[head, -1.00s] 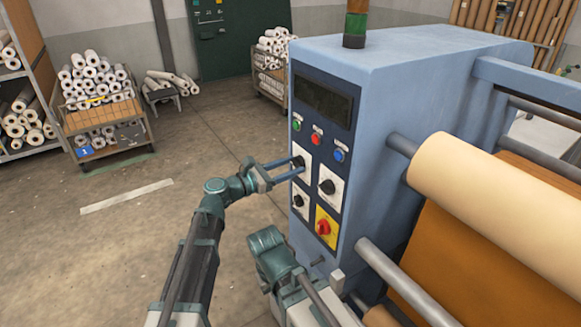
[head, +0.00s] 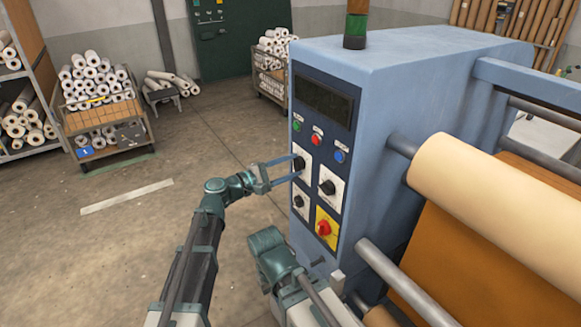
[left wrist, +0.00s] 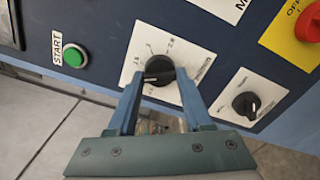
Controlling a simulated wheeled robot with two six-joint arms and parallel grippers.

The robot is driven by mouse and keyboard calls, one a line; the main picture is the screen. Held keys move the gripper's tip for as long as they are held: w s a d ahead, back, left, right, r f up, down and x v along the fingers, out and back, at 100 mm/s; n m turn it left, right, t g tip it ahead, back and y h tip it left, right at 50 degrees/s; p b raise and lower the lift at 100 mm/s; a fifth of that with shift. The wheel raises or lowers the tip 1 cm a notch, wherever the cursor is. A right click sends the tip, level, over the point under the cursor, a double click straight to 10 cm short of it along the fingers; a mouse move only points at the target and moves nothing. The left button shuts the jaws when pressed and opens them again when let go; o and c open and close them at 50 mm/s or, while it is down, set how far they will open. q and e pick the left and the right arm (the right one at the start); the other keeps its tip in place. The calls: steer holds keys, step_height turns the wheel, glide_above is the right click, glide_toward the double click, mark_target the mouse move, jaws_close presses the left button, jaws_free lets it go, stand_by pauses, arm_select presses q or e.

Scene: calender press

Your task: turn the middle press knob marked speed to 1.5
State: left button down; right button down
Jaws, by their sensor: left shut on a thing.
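The press's control panel (head: 316,107) faces left in the head view. A black knob on a white plate, the upper left one (head: 299,164), is between the fingertips of my left gripper (head: 298,165). In the left wrist view my left gripper (left wrist: 158,82) is shut on this knob (left wrist: 160,66), one finger on each side. A pale line on the knob's face points roughly left in that view. The plate has a printed scale around the knob, but its numbers and label are too small to read surely.
Another black knob (head: 327,187) is to the right, and one (head: 299,202) is below. A red switch on a yellow plate (head: 323,229) is at lower right. Green (head: 297,126), red (head: 316,139) and blue (head: 339,156) buttons are above.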

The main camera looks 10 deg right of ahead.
arm_select(q)
steer(key=m, duration=0.5)
steer(key=shift+m, duration=0.3)
stand_by(0.4)
steer(key=shift+c, duration=1.6)
jaws_free()
steer(key=v, duration=1.4)
steer(key=shift+d, duration=0.1)
